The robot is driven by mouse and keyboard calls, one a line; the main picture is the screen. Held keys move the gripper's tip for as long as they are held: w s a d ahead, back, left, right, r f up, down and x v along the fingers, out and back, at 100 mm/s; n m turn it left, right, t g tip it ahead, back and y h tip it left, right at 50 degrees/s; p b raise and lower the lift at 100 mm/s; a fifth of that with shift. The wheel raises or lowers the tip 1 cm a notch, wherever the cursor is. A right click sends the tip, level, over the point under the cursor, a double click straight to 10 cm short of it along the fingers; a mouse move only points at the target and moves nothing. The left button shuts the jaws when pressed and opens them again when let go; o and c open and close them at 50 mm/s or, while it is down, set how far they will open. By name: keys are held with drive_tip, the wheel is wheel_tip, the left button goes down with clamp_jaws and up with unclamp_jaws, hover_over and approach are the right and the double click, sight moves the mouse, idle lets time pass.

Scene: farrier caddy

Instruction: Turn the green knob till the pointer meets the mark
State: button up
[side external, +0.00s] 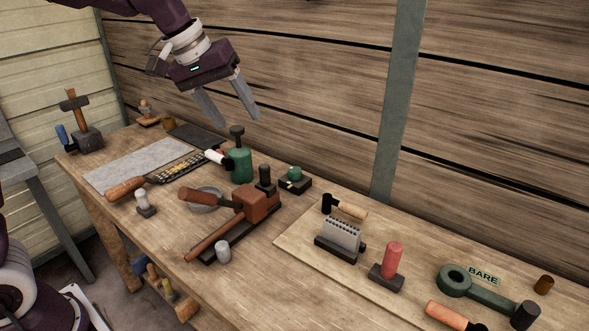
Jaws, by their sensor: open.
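The green knob (294,172) sits on a small dark block (296,187) near the middle of the bench, towards the wall side. A small pale detail shows on the block beside the knob, but the pointer and the mark are too small to tell apart. My gripper (238,121) hangs in the air above the bench, up and to the left of the knob in the picture. Its two fingers are apart with nothing between them, and it touches nothing.
A green bottle-like item (238,163) and a dark cylinder (265,175) stand close left of the knob. A brown block with handled tools (257,203) lies in front. A pale board (294,245) bears more tools at right. The plank wall (310,110) rises behind.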

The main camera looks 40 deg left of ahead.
drive_tip(key=w+a+f+y, duration=0.1)
drive_tip(key=w+a+f, duration=0.1)
drive_tip(key=w+f, duration=0.3)
drive_tip(key=w+a+f+y, duration=0.1)
drive_tip(key=w+a+f, duration=0.15)
drive_tip(key=w, duration=0.55)
drive_tip(key=m+y, duration=0.1)
drive_tip(key=y, duration=0.1)
approach(295, 169)
drive_tip(key=f, duration=0.2)
drive_tip(key=x, duration=0.7)
drive_tip(key=shift+w+a, duration=0.15)
drive_tip(key=shift+w, duration=0.2)
clamp_jaws()
drive_tip(key=shift+w+r+n+g, duration=0.1)
drive_tip(key=shift+n+g, duration=0.2)
drive_tip(key=shift+n, duration=0.7)
drive_tip(key=shift+y, duration=0.3)
unclamp_jaws()
